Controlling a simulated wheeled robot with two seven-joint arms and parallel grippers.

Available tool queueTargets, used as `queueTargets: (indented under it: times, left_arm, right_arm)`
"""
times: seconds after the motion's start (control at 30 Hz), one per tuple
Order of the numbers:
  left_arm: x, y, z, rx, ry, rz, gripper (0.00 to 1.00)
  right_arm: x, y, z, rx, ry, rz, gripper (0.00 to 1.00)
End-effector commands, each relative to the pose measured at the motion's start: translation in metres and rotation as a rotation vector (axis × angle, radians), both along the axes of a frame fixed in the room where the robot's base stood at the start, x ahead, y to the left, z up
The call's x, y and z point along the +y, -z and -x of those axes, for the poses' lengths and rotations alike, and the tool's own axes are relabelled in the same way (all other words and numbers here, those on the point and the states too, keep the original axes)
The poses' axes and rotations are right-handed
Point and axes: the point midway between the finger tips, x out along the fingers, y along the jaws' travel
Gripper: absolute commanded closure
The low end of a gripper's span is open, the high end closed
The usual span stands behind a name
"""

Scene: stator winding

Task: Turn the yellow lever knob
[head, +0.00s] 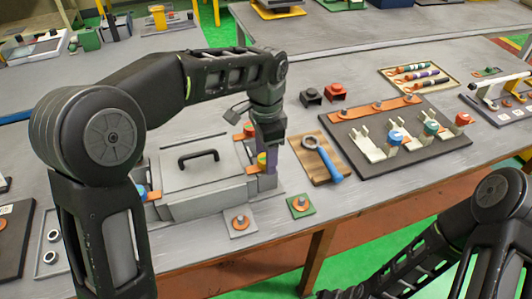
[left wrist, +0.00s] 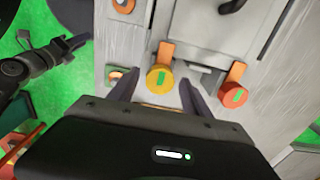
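The yellow lever knob (head: 262,159) sits at the right end of the grey box in the head view, on an orange lever strip. In the left wrist view the yellow knob (left wrist: 159,78) has a green mark on its face and lies between the fingertips of my left gripper (left wrist: 158,88). Those fingers are apart, with a gap visible on each side of the knob. In the head view my left gripper (head: 268,165) points down at the knob and partly covers it. My right gripper (head: 342,293) is low at the bottom edge; its finger opening is unclear.
A red-orange knob (left wrist: 235,95) is close to the yellow one. The grey box (head: 185,175) has a black handle. A wooden board with a blue-handled tool (head: 324,160) and a dark fixture board (head: 360,145) lie to the right. A green-based part (head: 300,206) is near the front edge.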

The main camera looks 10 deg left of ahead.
Motion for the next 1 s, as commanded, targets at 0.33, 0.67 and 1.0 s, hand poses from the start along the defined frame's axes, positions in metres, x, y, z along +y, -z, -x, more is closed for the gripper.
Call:
queueTargets:
  times: [0.33, 0.67, 1.0]
  left_arm:
    - [-0.0002, -0.0004, -0.0001, 0.000, 0.000, 0.000, 0.73]
    - [-0.0002, -0.0005, -0.0001, -0.001, 0.000, 0.001, 1.00]
    - [-0.0002, -0.0008, -0.0002, -0.001, -0.029, 0.000, 1.00]
  right_arm:
    - [0.0000, 0.0000, 0.0000, 0.000, 0.000, 0.000, 0.64]
    - [0.0000, 0.0000, 0.0000, 0.000, 0.000, 0.000, 0.64]
    - [0.0000, -0.0004, 0.0000, 0.000, 0.000, 0.000, 0.64]
